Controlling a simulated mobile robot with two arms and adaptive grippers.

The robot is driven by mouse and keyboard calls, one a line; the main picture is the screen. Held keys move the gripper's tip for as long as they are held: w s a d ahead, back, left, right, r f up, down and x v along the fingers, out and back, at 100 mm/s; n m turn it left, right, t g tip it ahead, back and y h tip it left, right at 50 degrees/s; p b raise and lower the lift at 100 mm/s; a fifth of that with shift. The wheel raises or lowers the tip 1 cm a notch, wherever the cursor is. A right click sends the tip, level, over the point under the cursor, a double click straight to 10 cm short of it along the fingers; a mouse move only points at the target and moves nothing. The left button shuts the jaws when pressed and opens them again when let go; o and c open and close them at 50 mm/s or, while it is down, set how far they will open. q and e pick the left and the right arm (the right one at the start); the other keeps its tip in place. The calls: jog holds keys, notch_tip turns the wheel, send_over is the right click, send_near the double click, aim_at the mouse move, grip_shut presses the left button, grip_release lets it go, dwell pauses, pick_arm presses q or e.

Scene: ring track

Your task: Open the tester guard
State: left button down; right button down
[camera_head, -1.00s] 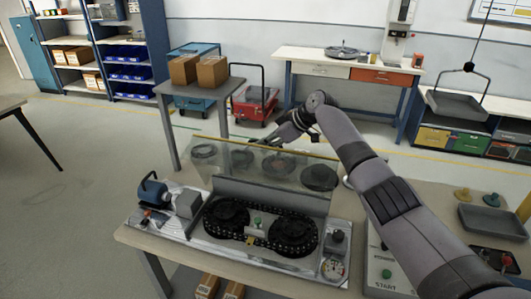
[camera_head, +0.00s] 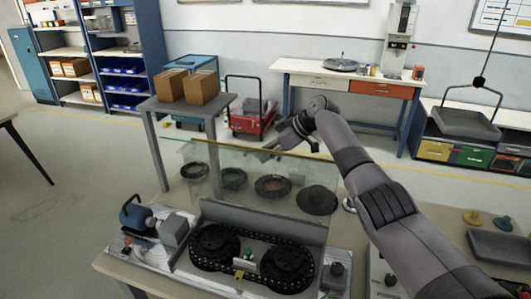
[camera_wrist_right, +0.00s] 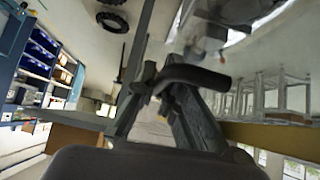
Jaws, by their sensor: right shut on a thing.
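The tester (camera_head: 170,262) stands on the bench in front of me, with two black sprockets and a chain (camera_head: 250,257) on its plate. Its clear guard (camera_head: 240,170) stands raised behind the chain, and discs show through it. My right gripper (camera_head: 275,147) is at the guard's upper edge, right of its middle. In the right wrist view, the right gripper (camera_wrist_right: 180,88) is shut on a dark bar (camera_wrist_right: 200,76), seemingly the guard's handle. The exact contact is small in the head view. My left gripper is not in view.
A blue motor-like unit (camera_head: 137,214) sits at the tester's left end. My right arm crosses above the bench's right side, where a grey tray (camera_head: 500,247) lies. A side table (camera_head: 190,108) with two cartons stands behind. Open floor lies left.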

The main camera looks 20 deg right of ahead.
jog(key=c, duration=2)
grip_release()
jog(key=shift+o, duration=0.2)
jog(key=v, duration=1.2)
jog(key=shift+f, duration=0.15)
